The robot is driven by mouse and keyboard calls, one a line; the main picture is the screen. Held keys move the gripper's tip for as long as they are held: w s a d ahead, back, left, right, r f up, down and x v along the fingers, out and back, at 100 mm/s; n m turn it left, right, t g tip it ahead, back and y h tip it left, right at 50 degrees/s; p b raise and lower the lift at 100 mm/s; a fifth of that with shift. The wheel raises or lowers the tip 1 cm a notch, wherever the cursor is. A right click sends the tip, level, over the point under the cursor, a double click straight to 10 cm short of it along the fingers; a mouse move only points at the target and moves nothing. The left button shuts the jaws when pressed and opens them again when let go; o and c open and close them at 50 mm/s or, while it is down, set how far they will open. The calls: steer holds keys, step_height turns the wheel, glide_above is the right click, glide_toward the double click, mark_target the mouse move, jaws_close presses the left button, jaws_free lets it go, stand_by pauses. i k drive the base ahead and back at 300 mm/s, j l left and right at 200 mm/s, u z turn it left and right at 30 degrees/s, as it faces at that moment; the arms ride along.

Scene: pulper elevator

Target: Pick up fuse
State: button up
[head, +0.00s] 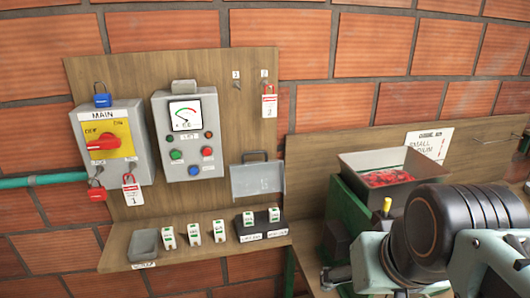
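Several small white-and-green fuses are in the head view. Three stand in a row on the wooden shelf: a left fuse (168,237), a middle fuse (194,234) and a right fuse (220,231). Two more, a fuse (248,218) and another fuse (273,214), sit in a black holder (262,231) at the shelf's right end. Labels on them are too small to read. My arm fills the lower right, well apart from the fuses. I cannot make out my gripper's fingers, and nothing is seen held.
A grey tray (145,240) sits at the shelf's left end. Above are the MAIN switch box (112,140), a control box with gauge (188,140) and a grey metal cover (257,180). A box of red fruit (385,179) stands at right, behind my arm. Space before the shelf looks clear.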

mark_target(247, 217)
steer(key=i+j, duration=0.2)
steer(key=j, duration=0.15)
steer(key=i+j, duration=0.35)
steer(key=j, duration=0.3)
steer(key=k+l, duration=0.15)
steer(key=k, duration=0.2)
steer(key=u, duration=0.05)
